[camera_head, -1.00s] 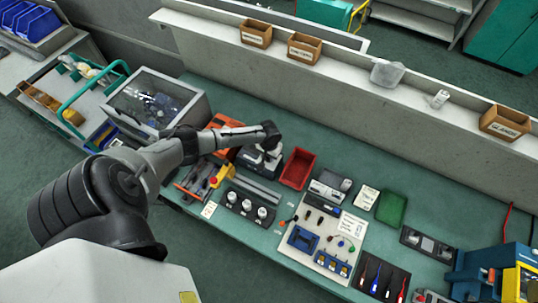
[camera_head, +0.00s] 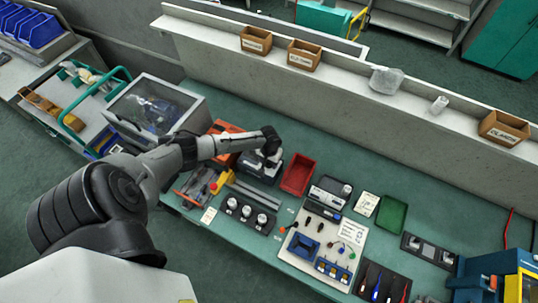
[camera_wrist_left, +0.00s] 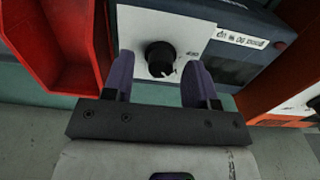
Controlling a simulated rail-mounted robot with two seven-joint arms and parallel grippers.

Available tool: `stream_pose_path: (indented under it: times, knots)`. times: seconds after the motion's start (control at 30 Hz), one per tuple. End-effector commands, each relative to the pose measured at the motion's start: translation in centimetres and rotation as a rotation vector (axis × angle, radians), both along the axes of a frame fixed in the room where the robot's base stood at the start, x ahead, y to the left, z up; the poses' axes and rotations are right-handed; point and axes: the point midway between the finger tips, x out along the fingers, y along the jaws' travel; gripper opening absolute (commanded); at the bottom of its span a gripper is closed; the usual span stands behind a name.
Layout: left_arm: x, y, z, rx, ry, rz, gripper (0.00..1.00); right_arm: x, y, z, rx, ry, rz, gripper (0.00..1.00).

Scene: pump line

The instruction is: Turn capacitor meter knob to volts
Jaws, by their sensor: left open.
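The capacitor meter is a dark blue-grey box (camera_head: 256,171) on the green bench, partly hidden under my left arm in the head view. In the left wrist view its white front panel (camera_wrist_left: 195,32) carries a round black knob (camera_wrist_left: 159,55) with a white mark pointing to the lower right. A label strip and a dark display lie right of the knob. My left gripper (camera_wrist_left: 160,78) is open, its two purple fingers on either side of the knob with visible gaps. Whether the fingertips reach the knob's depth is unclear. My right gripper is not in view.
A red bin (camera_head: 297,175) stands close to the right of the meter in the head view and at the left in the wrist view (camera_wrist_left: 60,45). An orange unit (camera_head: 225,130) is on the other side. Three white-topped parts sit in a black holder (camera_head: 248,214) in front.

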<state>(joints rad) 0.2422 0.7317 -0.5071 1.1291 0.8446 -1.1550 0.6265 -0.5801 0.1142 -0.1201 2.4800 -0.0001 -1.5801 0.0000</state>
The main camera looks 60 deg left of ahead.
Motion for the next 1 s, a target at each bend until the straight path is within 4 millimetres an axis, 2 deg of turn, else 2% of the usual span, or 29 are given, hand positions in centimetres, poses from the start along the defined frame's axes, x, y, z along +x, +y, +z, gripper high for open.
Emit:
stream_pose_path:
  times: [0.6, 0.8, 1.0]
  knots:
    - [0.0, 0.1, 10.7, 0.001, -0.002, -0.002, 0.52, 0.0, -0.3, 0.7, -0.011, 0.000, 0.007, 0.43]
    - [0.0, 0.1, 12.7, 0.001, -0.002, -0.001, 0.52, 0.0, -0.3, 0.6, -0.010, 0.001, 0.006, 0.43]
    - [0.0, 0.1, 13.4, 0.001, 0.000, 0.000, 0.52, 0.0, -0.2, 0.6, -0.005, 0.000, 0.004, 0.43]
